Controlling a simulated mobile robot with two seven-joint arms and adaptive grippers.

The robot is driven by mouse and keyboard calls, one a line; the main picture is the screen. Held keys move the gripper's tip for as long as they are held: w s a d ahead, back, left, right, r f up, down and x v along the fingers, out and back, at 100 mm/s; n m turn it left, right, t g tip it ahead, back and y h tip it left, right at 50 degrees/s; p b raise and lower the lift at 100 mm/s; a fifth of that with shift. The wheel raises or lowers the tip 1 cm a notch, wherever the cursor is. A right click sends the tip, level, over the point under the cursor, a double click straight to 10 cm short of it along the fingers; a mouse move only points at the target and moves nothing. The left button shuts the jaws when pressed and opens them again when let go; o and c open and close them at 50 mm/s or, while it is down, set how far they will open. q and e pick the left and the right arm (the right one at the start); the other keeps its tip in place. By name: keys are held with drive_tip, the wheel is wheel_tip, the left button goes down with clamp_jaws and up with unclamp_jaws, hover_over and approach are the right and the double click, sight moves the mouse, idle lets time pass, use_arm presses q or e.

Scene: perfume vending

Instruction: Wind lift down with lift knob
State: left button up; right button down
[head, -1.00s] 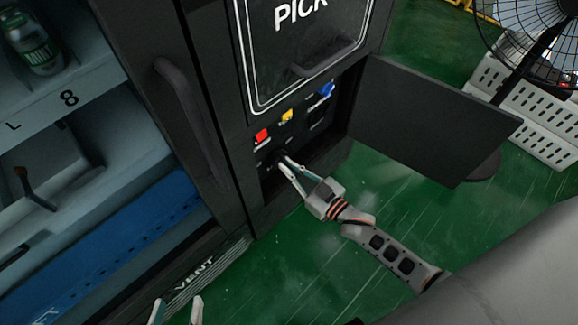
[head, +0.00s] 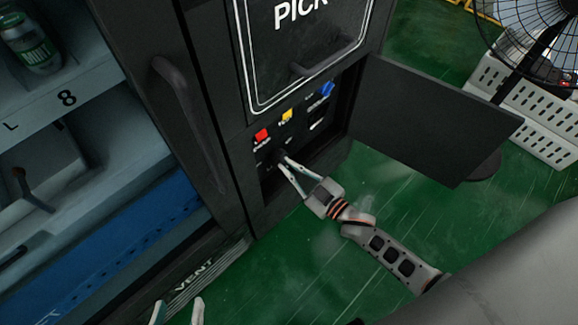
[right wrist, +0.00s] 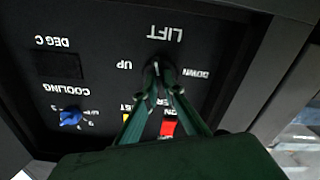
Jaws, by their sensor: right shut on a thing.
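The lift knob (right wrist: 157,69) is on the black control panel, under the upside-down LIFT label, with UP to its left and DOWN to its right in the right wrist view. My right gripper (right wrist: 163,71) is shut on the knob, one finger on each side, and the fingertips hide part of it. In the head view this gripper (head: 281,160) reaches into the lower panel recess. My left gripper (head: 178,301) is at the bottom edge of the head view, its two fingers apart and nothing between them. I cannot make out the lift itself clearly.
Red (head: 262,134), yellow (head: 287,115) and blue (head: 327,90) controls sit above the knob. An open black panel door (head: 430,120) stands to the right. A fan (head: 535,35) is at the upper right. Green floor (head: 310,260) is clear below.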

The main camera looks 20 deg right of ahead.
drive_tip(key=c, duration=2.4)
unclamp_jaws()
drive_tip(key=shift+s, duration=0.1)
drive_tip(key=shift+c, duration=0.2)
drive_tip(key=v, duration=1.2)
